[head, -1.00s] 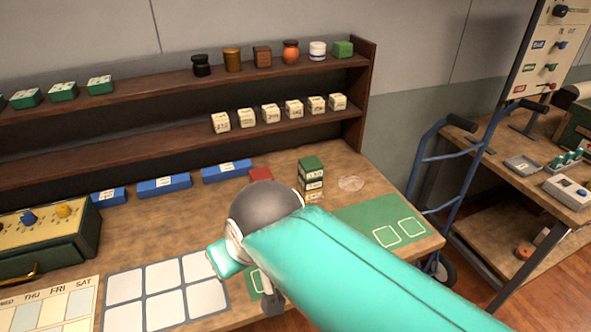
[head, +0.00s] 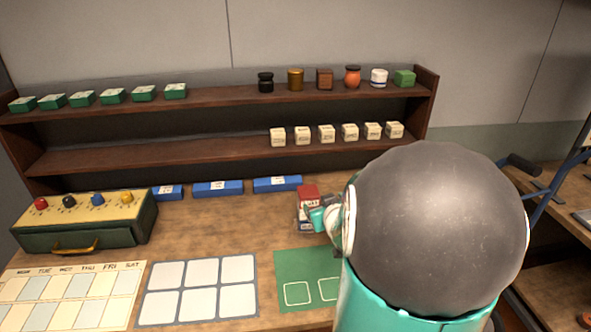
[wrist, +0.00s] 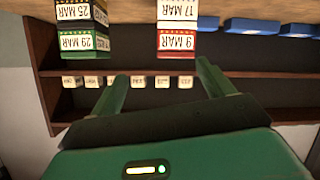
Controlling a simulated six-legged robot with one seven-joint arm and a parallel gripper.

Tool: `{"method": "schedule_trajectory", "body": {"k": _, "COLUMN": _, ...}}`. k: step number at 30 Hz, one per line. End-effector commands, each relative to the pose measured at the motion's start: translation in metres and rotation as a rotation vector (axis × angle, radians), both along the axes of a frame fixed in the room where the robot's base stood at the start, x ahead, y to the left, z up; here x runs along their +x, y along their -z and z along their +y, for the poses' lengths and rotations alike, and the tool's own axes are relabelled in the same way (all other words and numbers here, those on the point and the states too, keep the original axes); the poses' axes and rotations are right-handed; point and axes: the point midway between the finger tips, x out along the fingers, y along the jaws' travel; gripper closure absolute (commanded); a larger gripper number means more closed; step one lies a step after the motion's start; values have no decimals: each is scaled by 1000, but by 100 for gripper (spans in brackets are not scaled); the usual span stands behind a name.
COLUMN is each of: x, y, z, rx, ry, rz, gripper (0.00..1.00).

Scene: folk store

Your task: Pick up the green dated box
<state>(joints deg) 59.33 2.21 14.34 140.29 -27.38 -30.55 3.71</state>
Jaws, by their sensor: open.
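In the wrist view, which is upside down, the green dated box (wrist: 83,42) reads 29 MAR and sits with a 25 MAR box (wrist: 82,12) in a stack at the upper left. A red dated box (wrist: 177,43) reading 9 MAR, with a 17 MAR box (wrist: 177,12), forms another stack near the middle. My gripper (wrist: 162,70) is open and empty, its fingers pointing toward the red stack; the green box lies left of them, apart. In the head view, the red box (head: 308,190) shows, while my arm hides the green stack.
Several blue boxes (head: 218,188) line the table's back. The shelf (head: 130,157) behind holds small cream boxes (head: 326,134), jars and green boxes. A green mat (head: 300,270) and a white-celled grid (head: 200,312) lie in front. A control box (head: 90,222) stands at left.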

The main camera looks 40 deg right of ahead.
Motion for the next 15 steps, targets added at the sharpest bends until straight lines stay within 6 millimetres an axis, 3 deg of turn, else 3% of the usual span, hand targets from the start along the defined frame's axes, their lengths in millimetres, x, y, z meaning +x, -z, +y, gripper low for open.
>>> {"method": "schedule_trajectory", "body": {"k": 1, "x": -11, "y": 12, "z": -22, "rx": 8, "ry": 20, "rz": -41, "gripper": 20}}
{"method": "schedule_trajectory", "body": {"k": 6, "x": -45, "y": 30, "z": -69, "rx": 7, "ry": 40, "rz": -238, "gripper": 20}}
{"method": "schedule_trajectory", "body": {"k": 12, "x": -82, "y": 34, "z": -97, "rx": -1, "ry": 64, "rz": -427, "gripper": 20}}
{"method": "schedule_trajectory", "body": {"k": 15, "x": -88, "y": 33, "z": -102, "rx": -6, "ry": 67, "rz": -470, "gripper": 20}}
